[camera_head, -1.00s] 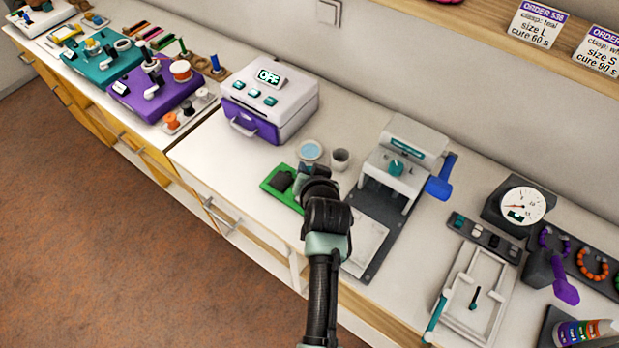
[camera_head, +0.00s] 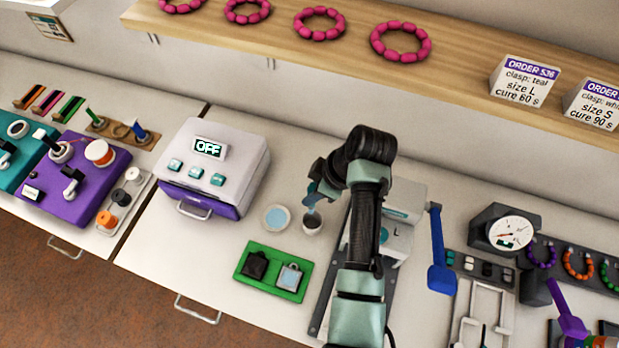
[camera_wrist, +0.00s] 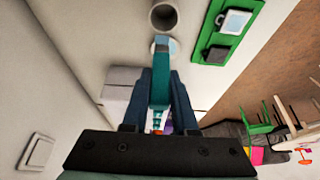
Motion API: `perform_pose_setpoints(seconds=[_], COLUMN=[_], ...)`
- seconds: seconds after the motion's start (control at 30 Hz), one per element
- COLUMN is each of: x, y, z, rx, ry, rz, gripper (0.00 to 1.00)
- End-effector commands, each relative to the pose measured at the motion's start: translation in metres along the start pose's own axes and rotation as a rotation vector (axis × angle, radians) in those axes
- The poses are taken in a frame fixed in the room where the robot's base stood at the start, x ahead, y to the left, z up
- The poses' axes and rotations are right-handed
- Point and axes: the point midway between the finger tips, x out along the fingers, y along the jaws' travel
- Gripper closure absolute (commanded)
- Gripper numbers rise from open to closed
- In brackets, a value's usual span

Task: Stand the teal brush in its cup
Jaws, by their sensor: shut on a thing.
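The teal brush (camera_wrist: 160,88) is between the fingers of my gripper (camera_wrist: 158,105), which is shut on it. In the head view the brush (camera_head: 311,196) hangs below my gripper (camera_head: 319,182), slightly tilted. Its lower end overlaps the far side of the small grey cup (camera_head: 312,226) in the picture; whether it is above the rim or inside is hard to tell. In the wrist view the cup (camera_wrist: 164,17) shows its dark opening just past the brush's end, with nothing visible inside.
A pale-blue dish (camera_head: 276,217) stands left of the cup. A green tray (camera_head: 262,286) with two small pieces lies in front. A white and purple oven (camera_head: 214,170) is to the left.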

Motion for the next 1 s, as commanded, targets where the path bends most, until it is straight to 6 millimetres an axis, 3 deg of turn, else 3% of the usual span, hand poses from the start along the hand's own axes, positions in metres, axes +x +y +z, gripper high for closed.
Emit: perform_pose_setpoints(seconds=[0.37,1.0], x=[0.018,0.076], y=[-0.002,-0.002], z=[0.008,0.033], rx=[-0.018,-0.017], ry=[-0.005,-0.004], rz=[-0.004,-0.004], gripper=[1.0,1.0])
